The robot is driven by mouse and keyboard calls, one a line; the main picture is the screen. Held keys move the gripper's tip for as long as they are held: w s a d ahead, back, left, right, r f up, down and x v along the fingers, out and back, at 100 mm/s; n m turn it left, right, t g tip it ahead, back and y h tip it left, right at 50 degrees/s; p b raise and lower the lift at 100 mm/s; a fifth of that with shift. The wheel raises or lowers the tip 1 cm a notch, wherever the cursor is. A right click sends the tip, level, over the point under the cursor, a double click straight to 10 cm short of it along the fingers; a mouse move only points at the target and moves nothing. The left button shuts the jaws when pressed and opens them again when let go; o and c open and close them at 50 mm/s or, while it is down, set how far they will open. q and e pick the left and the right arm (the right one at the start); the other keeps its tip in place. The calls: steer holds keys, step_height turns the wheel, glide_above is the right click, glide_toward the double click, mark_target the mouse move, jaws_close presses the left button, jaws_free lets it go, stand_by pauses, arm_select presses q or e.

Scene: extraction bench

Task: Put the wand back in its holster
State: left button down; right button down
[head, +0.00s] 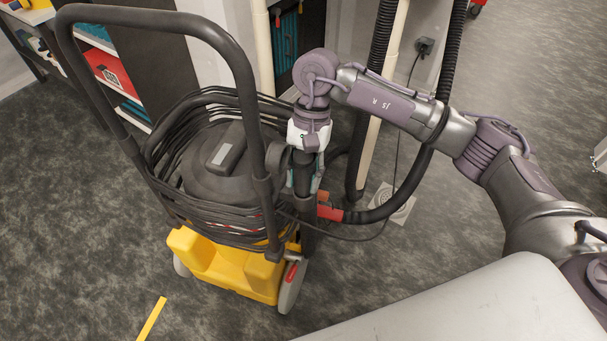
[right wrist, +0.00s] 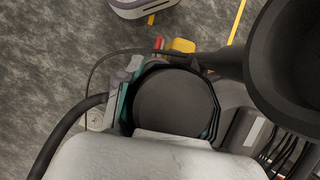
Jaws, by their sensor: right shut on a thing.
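My right gripper (head: 304,182) is beside the cleaning machine's push handle, fingers pointing down. It is shut around the upper part of the wand (head: 306,208), a dark, roughly upright tube. In the right wrist view, the wand's round dark end (right wrist: 175,104) sits between the teal finger pads. A red-orange lever (head: 329,213) and a black hose join beside the wand below the grip. The wand is close to the machine (head: 235,265), which has a yellow base. I cannot make out the holster or tell whether the wand is in it. My left gripper is out of view.
The machine's black handle (head: 160,17) arches over its cable coils (head: 210,170), left of my right gripper. A ribbed hose (head: 453,50) hangs across my right arm. Shelves (head: 100,60) stand behind. Open grey floor (head: 70,240) lies left, with a yellow strip (head: 151,319).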

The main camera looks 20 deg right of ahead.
steer(key=shift+f, duration=0.15)
steer(key=c, duration=0.6)
jaws_free()
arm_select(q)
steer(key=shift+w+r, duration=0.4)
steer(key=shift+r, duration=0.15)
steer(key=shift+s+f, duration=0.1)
arm_select(e)
steer(key=v, duration=1.2)
